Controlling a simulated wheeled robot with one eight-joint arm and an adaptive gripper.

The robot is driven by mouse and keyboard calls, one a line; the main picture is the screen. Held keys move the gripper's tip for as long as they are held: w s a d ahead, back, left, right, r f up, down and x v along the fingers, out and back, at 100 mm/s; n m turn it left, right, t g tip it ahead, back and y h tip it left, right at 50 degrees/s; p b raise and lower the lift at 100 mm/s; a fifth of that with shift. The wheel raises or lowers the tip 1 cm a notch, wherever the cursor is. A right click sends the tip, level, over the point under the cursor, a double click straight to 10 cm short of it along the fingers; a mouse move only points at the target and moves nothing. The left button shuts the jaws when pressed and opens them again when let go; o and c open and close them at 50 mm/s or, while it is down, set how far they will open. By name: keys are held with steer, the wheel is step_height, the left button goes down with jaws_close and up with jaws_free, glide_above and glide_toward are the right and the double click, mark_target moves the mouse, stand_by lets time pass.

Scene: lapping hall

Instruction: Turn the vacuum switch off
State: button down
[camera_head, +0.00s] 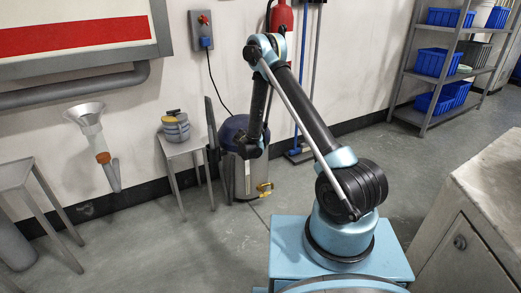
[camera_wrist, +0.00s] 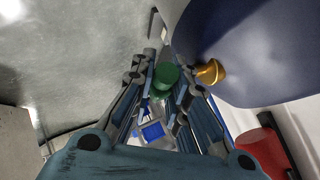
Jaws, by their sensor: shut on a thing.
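The vacuum stands on the floor by the wall, with a blue head (camera_head: 232,130) and a metal drum (camera_head: 240,180). In the wrist view its dark blue head (camera_wrist: 245,45) fills the upper right. A green round knob (camera_wrist: 165,76) sits between my fingers, beside the head; I cannot tell for certain that it is the vacuum switch. My gripper (camera_wrist: 160,92) is shut on this knob. In the head view my gripper (camera_head: 250,150) is at the vacuum's top, and the knob is hidden there.
A yellow fitting (camera_wrist: 210,72) juts from the vacuum close to my right finger. A wall box (camera_head: 202,30) has a red knob and blue plug. A grey cabinet (camera_head: 480,190) is at right.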

steer(key=shift+s, duration=0.1)
stand_by(0.3)
steer(key=c, duration=1.5)
jaws_free()
steer(key=shift+c, duration=0.2)
steer(key=v, duration=1.2)
steer(key=shift+a, duration=0.1)
